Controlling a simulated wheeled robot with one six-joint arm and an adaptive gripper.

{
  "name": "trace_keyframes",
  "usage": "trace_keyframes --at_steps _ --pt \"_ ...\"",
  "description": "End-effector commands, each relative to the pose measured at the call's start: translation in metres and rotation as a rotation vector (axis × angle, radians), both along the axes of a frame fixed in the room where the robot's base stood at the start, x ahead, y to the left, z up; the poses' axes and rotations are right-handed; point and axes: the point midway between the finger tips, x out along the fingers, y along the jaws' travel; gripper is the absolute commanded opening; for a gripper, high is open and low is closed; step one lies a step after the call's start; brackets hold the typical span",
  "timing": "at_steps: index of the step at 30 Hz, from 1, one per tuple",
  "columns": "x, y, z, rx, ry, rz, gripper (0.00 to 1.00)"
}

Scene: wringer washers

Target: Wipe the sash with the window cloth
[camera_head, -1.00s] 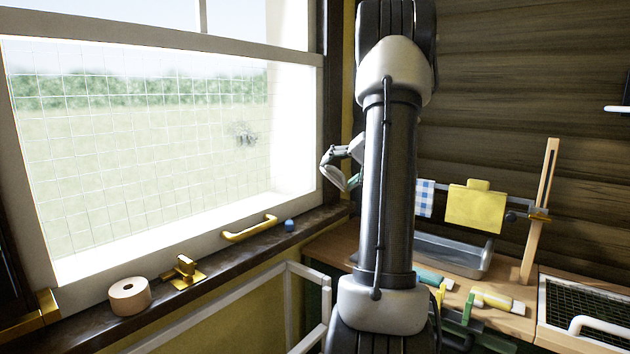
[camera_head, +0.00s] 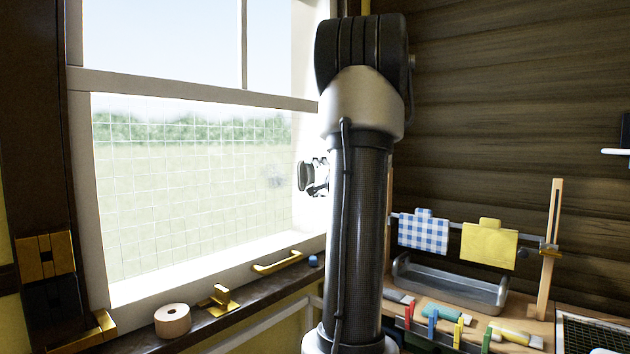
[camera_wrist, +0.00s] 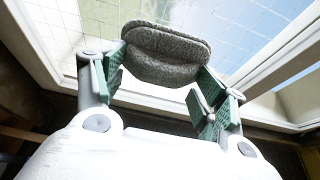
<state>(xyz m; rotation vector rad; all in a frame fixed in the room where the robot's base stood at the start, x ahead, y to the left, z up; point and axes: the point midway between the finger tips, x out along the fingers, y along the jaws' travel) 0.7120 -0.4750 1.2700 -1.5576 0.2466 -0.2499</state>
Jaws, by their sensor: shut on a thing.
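The window's lower sash (camera_head: 190,285) has a white frame around a pane with thin grid lines, at left in the head view. A greyish smudge (camera_head: 275,175) shows on the pane's right part. My gripper (camera_head: 318,178) is in front of the sash's right side, partly hidden by my arm. In the wrist view my gripper (camera_wrist: 160,72) is shut on a grey, fuzzy, rounded pad (camera_wrist: 165,45), seemingly the window cloth, between its green fingertips. The pad faces the pane; I cannot tell whether it touches.
A brass handle (camera_head: 277,262), brass latch (camera_head: 220,301), tape roll (camera_head: 172,321) and small blue item (camera_head: 313,261) sit along the sill. At right, a blue checked cloth (camera_head: 423,235) and a yellow cloth (camera_head: 489,245) hang above a metal tray (camera_head: 450,285).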

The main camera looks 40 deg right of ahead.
Motion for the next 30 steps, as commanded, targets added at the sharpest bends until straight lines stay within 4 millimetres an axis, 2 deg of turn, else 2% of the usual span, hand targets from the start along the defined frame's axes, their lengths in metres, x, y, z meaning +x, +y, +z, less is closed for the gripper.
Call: trace_keyframes --at_steps 2,15,30 --pt "0.007 0.001 0.000 0.000 -0.001 0.002 0.33" --pt "0.050 0.004 0.000 0.001 0.000 0.002 0.33" --pt "0.056 0.005 0.000 0.000 0.000 0.002 0.33"
